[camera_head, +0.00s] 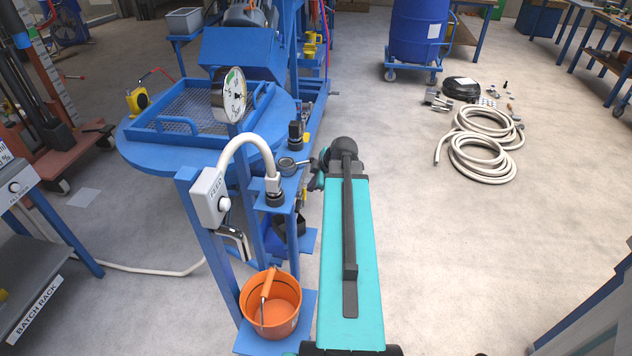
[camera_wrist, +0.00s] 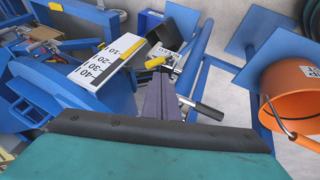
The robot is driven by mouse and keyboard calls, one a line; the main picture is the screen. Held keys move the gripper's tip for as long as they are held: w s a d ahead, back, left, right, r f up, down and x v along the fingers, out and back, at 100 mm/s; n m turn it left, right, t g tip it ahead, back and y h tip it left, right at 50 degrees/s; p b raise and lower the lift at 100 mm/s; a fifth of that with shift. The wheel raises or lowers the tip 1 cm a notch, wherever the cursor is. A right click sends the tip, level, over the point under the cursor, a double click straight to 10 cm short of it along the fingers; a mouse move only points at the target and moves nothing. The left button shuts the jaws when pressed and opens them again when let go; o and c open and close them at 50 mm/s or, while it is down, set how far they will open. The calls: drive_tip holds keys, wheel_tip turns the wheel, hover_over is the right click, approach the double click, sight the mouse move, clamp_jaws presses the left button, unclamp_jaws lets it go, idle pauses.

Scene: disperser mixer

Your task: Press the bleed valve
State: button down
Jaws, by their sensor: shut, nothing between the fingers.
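I cannot single out the bleed valve for sure. Candidate fittings stand on the blue bracket: a black fitting (camera_head: 275,197) under the curved white hose, a metal ring-shaped part (camera_head: 288,165), and a dark upright fitting (camera_head: 295,135). My gripper (camera_wrist: 160,80) shows at the wrist view's lower middle as a narrow grey-purple piece, shut and empty. Beyond it are a yellow handle (camera_wrist: 156,62) and a black-gripped lever (camera_wrist: 208,110); whether it touches either is unclear. In the head view, my teal arm reaches to the bracket's right side and the fingertips are hidden.
An orange bucket (camera_head: 271,305) stands on a low blue shelf; it also shows in the wrist view (camera_wrist: 292,112). Coiled hoses (camera_head: 480,150) lie right; the floor between is clear.

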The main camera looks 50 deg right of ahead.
sight(304, 192)
drive_tip(key=x, duration=0.6)
drive_tip(key=shift+p, duration=0.4)
drive_tip(key=shift+w+f, duration=0.1)
drive_tip(key=shift+d, duration=0.1)
drive_tip(key=shift+w+d+b, duration=0.3)
drive_tip(key=shift+d+b, duration=0.05)
drive_tip(key=shift+b, duration=0.4)
drive_tip(key=shift+s, duration=0.1)
drive_tip(key=shift+p+v, duration=0.3)
drive_tip(key=shift+v, duration=0.5)
drive_tip(key=p+v, duration=0.2)
drive_tip(key=v, duration=0.6)
drive_tip(key=shift+w+d+r+p, duration=0.35)
drive_tip(key=shift+d+r, duration=0.05)
drive_tip(key=shift+d, duration=0.1)
